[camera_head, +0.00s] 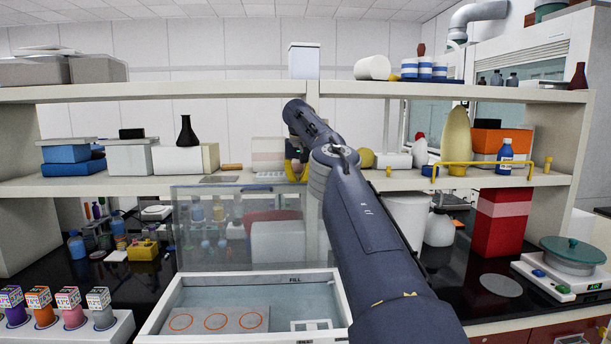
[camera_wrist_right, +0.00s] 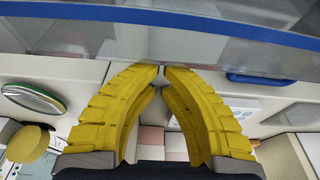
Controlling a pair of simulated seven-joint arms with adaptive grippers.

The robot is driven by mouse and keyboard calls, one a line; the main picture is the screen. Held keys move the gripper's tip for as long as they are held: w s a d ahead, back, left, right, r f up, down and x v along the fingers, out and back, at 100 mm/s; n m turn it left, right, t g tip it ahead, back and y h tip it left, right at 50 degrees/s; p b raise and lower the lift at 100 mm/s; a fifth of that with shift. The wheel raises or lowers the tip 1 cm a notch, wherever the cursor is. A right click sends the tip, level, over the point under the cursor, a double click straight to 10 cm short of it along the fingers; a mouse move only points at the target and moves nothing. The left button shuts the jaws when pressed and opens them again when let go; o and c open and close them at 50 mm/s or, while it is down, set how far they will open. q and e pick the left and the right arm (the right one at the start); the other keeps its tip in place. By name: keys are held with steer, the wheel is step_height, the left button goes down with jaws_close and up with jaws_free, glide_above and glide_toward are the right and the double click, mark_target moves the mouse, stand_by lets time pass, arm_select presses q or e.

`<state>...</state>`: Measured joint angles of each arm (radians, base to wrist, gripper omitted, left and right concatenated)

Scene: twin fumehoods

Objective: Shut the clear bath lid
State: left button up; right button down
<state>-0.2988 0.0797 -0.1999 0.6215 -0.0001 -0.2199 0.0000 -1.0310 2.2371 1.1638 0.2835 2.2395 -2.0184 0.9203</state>
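The clear bath lid (camera_head: 225,228) stands upright, open, at the back of the white bath (camera_head: 157,312) in the head view. My right arm reaches over the bath, and its gripper (camera_head: 297,176) with yellow fingers is near the lid's upper right corner, partly hidden by my arm. In the right wrist view the gripper's fingertips (camera_wrist_right: 163,69) meet or nearly meet, with nothing seen between them. A clear panel with a blue band (camera_wrist_right: 190,18), likely the lid, crosses just beyond the tips; whether they touch it I cannot tell. My left gripper is out of view.
The bath holds a plate (camera_head: 218,319) with orange rings. A shelf (camera_head: 400,180) runs behind the lid, carrying a yellow rail (camera_head: 490,164) and a blue bottle (camera_head: 505,157). Colourful bottles (camera_head: 70,308) stand left of the bath. A balance (camera_head: 560,270) stands far right.

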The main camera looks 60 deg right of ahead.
steer(key=shift+f, duration=0.2)
steer(key=shift+r, duration=0.1)
steer(key=shift+v, duration=0.9)
